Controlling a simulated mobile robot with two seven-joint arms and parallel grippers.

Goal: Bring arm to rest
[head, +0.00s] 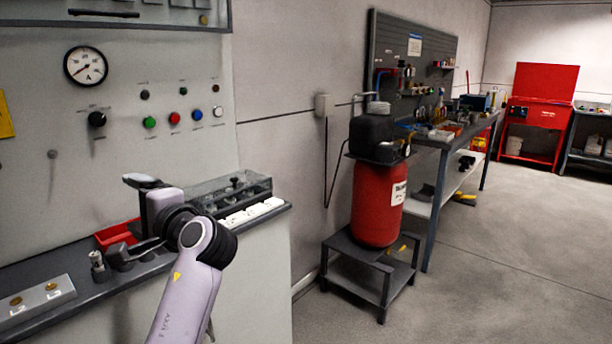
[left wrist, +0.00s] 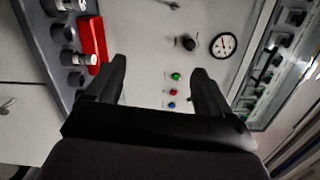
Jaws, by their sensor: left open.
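My left arm (head: 190,285) rises from the bottom of the head view, its lilac-grey link bent at a dark wrist joint. My left gripper (head: 134,215) is in front of the grey control panel, over the narrow dark shelf. In the left wrist view its two black fingers (left wrist: 157,82) stand wide apart with nothing between them. The panel's green, red and blue buttons show beyond the gap, apart from the fingers. My right gripper is in neither view.
The dark shelf (head: 88,268) carries a red bin (head: 117,234), metal fittings and a clear-lidded case (head: 232,190) near my gripper. The panel (head: 60,185) has a gauge (head: 85,65) and a knob. A red tank (head: 378,203) stands on a low stand right; the floor (head: 500,260) is clear.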

